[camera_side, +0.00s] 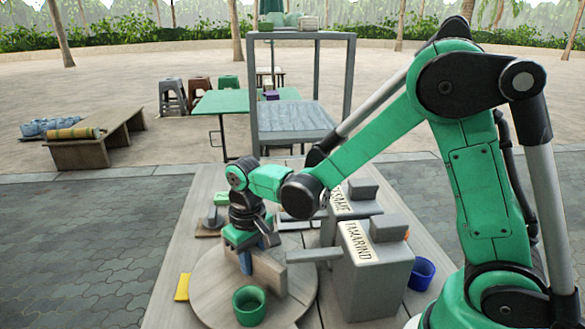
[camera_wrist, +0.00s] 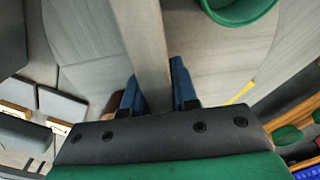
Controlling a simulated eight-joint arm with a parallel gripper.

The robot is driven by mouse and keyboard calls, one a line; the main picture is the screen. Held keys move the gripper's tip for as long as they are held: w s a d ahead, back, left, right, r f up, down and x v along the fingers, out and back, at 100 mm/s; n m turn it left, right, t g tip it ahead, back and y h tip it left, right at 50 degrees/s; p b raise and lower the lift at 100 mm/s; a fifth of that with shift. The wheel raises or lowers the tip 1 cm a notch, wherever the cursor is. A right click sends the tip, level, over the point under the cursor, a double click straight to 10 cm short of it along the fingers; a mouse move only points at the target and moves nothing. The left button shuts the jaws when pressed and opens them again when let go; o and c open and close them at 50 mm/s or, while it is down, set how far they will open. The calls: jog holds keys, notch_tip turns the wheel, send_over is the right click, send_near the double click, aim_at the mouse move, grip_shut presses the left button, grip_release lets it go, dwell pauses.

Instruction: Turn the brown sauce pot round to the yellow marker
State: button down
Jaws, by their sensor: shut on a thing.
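A round wooden turntable (camera_side: 212,297) sits on the table, with an upright grey-brown board (camera_side: 269,271) across it. My gripper (camera_side: 257,252) points down over the turntable. Its blue fingers are shut on the board, one on each side, as the wrist view shows: the board (camera_wrist: 148,40) runs between the fingertips (camera_wrist: 156,88). A green pot (camera_side: 249,305) stands on the near part of the turntable. The yellow marker (camera_side: 183,287) lies at the turntable's left edge. The brown sauce pot is not clearly seen; a small brown patch (camera_wrist: 113,104) shows beside the left finger in the wrist view.
Two grey boxes, one labelled TAMARIND (camera_side: 372,270), stand right of the turntable, and a grey bar (camera_side: 314,255) reaches from it toward the board. A blue cup (camera_side: 421,273) stands at the far right.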

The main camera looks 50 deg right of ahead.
jog(key=shift+n, duration=9.4)
jog(key=c, duration=0.7)
grip_release()
jog(key=shift+r, duration=0.1)
